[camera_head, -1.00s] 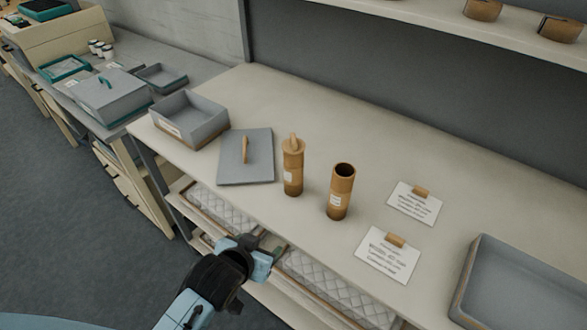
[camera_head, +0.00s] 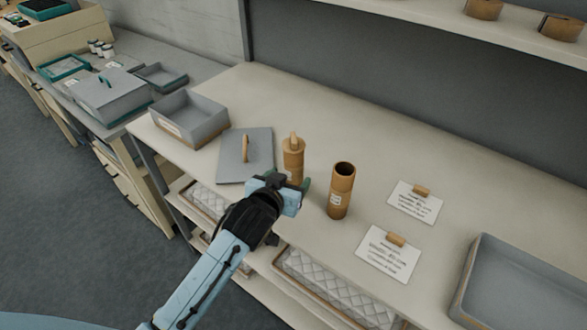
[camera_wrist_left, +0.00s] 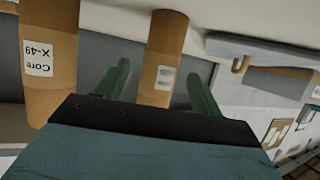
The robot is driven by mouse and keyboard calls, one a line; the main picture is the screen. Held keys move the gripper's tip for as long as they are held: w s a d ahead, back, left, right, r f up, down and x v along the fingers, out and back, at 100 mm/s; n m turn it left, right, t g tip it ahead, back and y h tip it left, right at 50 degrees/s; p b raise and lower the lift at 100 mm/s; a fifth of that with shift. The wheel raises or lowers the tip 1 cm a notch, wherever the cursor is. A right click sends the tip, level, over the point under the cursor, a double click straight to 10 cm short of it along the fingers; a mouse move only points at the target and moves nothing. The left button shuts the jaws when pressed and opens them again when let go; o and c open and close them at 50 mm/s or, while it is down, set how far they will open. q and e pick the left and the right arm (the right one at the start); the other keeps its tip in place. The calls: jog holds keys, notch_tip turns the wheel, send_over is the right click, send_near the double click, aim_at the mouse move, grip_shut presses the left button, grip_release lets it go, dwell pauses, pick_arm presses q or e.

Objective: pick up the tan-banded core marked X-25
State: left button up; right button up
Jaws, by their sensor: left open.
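A tan core with a knobbed cap (camera_head: 293,148) stands upright on the bench in the head view. It also shows in the left wrist view (camera_wrist_left: 163,62), where its label is too small to read. My left gripper (camera_head: 291,186) is open in front of its lower part; in the wrist view the two green fingers (camera_wrist_left: 157,85) are on either side of it. I cannot tell whether they touch it. A second tan core (camera_head: 341,188), open at the top, stands upright to the right. In the wrist view a core at the left (camera_wrist_left: 48,85) reads "Core X-49".
A grey lid (camera_head: 232,165) with a tan handle lies behind the gripper, beside a grey box (camera_head: 191,118). Two white cards (camera_head: 387,256) (camera_head: 414,205) and a grey tray (camera_head: 520,290) are to the right. Quilted rolls (camera_head: 335,285) lie on the shelf below.

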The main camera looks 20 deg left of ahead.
aim_at(290, 175)
pick_arm(q)
jog(key=x, duration=0.4)
jog(key=shift+w+r, duration=0.15)
jog(key=shift+r, duration=0.05)
jog(key=c, duration=1.1)
